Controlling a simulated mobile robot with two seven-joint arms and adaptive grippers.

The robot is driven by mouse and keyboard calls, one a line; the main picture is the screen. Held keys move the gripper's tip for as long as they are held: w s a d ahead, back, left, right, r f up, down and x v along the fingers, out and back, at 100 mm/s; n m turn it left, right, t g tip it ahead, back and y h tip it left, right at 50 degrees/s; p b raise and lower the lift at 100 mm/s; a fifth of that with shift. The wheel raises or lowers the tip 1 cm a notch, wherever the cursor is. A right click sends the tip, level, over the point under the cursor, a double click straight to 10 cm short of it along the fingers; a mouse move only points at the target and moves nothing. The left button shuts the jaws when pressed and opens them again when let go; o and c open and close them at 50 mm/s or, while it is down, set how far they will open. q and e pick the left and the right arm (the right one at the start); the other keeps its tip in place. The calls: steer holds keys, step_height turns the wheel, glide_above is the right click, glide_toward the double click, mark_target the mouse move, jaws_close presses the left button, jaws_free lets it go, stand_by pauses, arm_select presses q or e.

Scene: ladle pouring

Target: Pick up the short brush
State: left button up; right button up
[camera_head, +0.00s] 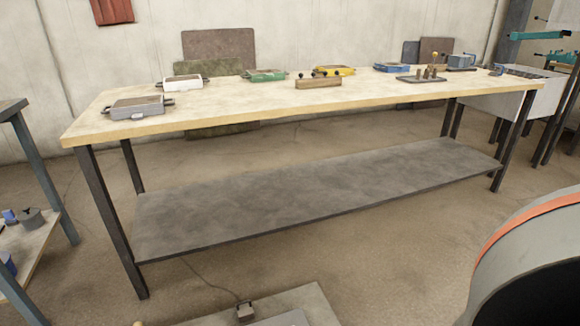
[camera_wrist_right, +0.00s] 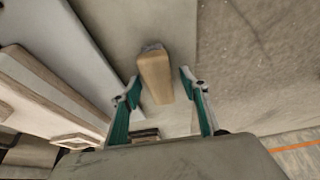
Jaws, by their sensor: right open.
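My right gripper (camera_wrist_right: 160,85) is open in the right wrist view, its teal fingers spread apart. A tan block-like piece with a grey end (camera_wrist_right: 156,76) shows in the gap between them, and I cannot tell whether the fingers touch it. I cannot tell whether it is the short brush. No brush can be made out for certain there. My left gripper is not in view.
A long workbench (camera_head: 240,108) carries several grey, white, green, yellow and blue flat boxes. The lower shelf (camera_head: 310,195) is bare.

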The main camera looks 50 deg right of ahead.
steer(key=shift+f, duration=0.1)
stand_by(0.3)
jaws_close()
